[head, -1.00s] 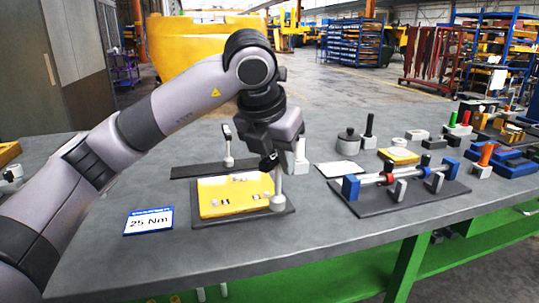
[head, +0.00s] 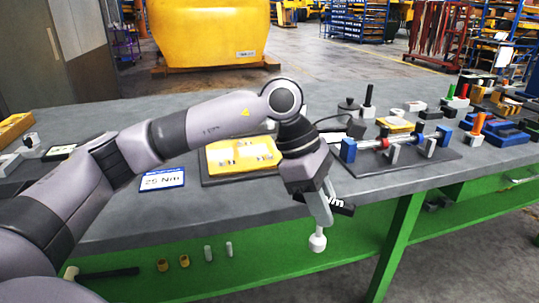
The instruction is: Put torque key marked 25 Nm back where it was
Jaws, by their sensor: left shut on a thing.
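My left gripper (head: 318,192) is shut on the torque key (head: 318,241), beyond the front edge of the table. The key's pale shaft hangs down, slightly tilted, to a round white end. Its black handle sticks out to the right of the jaws and reads "Nm"; the number is hidden. A blue-and-white card marked 25 Nm (head: 162,180) lies on the table to the left. A yellow plate (head: 243,152) on a dark base sits behind my arm, partly covered by it. The dark board seen earlier behind that plate is hidden by my arm. My right gripper is not in view.
The grey table (head: 235,205) has bare room along its front. A fixture with a shaft and blue blocks (head: 395,147) stands right of my gripper. Several tools and blocks crowd the right end. A green shelf (head: 270,262) below holds a hammer and small cylinders.

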